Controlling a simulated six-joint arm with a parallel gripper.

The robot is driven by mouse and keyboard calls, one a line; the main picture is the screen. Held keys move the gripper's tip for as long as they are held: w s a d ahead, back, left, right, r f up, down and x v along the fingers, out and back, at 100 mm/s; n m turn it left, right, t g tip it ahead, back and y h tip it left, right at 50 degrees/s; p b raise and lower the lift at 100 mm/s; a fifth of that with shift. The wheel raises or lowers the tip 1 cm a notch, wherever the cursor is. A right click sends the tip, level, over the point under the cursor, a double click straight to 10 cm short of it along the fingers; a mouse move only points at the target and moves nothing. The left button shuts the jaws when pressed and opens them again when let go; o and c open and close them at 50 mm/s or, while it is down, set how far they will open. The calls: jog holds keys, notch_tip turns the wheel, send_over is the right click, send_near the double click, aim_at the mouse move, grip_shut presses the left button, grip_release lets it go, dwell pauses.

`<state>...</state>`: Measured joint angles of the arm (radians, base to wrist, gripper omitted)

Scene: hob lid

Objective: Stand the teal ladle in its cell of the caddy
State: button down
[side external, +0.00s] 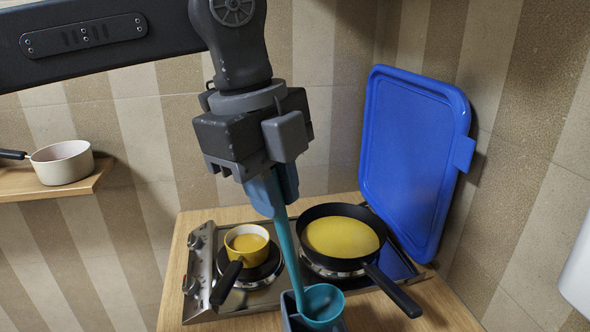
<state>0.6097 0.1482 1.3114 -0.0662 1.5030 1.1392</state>
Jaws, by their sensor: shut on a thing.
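My gripper (272,190) is shut on the upper handle of the teal ladle (289,255), above the front of the hob. The ladle hangs bowl down and slightly tilted, its lower end leaning right. Its open bowl (322,302) is at the bottom of the side external view. A dark grey-blue caddy (288,308) shows around and below the bowl, mostly hidden or cut off by the frame edge. I cannot tell whether the bowl is inside a cell, resting on the rim or just above it.
A small yellow pot (247,240) and a black pan with a yellow inside (342,236) stand on the hob (205,265), handles pointing forward. A blue lid (415,160) stands upright at the back right. A white saucepan (63,162) sits on a wooden shelf (60,190) at left.

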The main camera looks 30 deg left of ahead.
notch_tip(320, 180, down, 9)
jog(key=s, duration=0.1)
jog(key=shift+s, duration=0.15)
dwell(0.9)
jog(key=c, duration=1)
grip_release()
jog(key=shift+r, duration=0.1)
jog(key=shift+c, duration=0.2)
notch_tip(320, 180, up, 14)
jog(key=s+a, duration=0.1)
jog(key=a, duration=0.1)
jog(key=shift+s+f, duration=0.2)
jog(key=shift+s, duration=0.15)
